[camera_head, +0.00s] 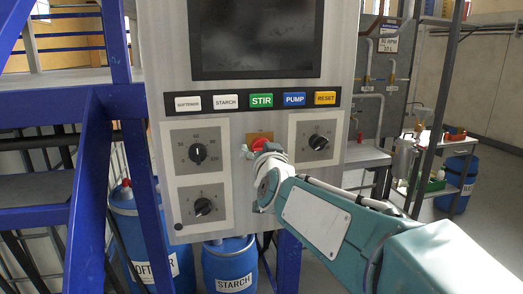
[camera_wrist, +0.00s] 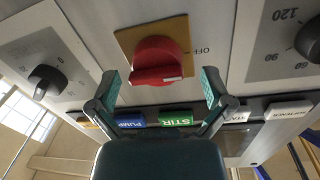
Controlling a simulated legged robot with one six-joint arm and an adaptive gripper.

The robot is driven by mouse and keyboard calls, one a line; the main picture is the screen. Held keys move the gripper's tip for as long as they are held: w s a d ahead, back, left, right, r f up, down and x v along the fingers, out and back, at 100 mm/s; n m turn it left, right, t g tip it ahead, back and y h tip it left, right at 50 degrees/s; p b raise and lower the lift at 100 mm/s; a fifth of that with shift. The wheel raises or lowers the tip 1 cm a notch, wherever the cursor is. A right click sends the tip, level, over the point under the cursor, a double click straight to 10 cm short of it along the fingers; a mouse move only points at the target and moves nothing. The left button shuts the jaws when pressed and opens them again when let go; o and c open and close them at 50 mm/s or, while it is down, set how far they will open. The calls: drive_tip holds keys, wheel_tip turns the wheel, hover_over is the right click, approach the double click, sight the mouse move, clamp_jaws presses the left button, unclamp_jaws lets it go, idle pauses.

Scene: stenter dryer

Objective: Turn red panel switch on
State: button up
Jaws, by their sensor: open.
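The red panel switch (camera_wrist: 157,60) is a round red knob with a raised grip bar on a yellow plate (camera_wrist: 124,41). In the wrist view, which is upside down, an OFF label stands right of the plate, and a small white mark shows on the bar. The switch also shows in the head view (camera_head: 260,143), partly covered by my gripper (camera_head: 265,151). In the wrist view my gripper (camera_wrist: 160,84) is open and empty, its teal fingertips spread on both sides of the knob. I see gaps between fingers and knob; depth is hard to judge.
The grey panel (camera_head: 238,118) carries a dark screen (camera_head: 255,38), a row of labelled buttons including STIR (camera_head: 261,100), and several black dials, one close right of the switch (camera_head: 318,142). Blue drums (camera_head: 229,270) stand below. Blue stair framing (camera_head: 88,190) is at left.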

drive_tip(key=shift+w, duration=0.4)
drive_tip(key=shift+d, duration=0.1)
drive_tip(key=c, duration=1.1)
drive_tip(key=shift+m, duration=0.4)
drive_tip(key=m, duration=0.3)
drive_tip(key=shift+r+m, duration=0.1)
drive_tip(key=shift+m, duration=0.3)
drive_tip(key=m, duration=0.4)
drive_tip(key=shift+d+g, duration=0.1)
drive_tip(key=shift+g, duration=0.2)
drive_tip(key=m, duration=0.4)
drive_tip(key=shift+m+y, duration=0.5)
drive_tip(key=shift+m, duration=1.6)
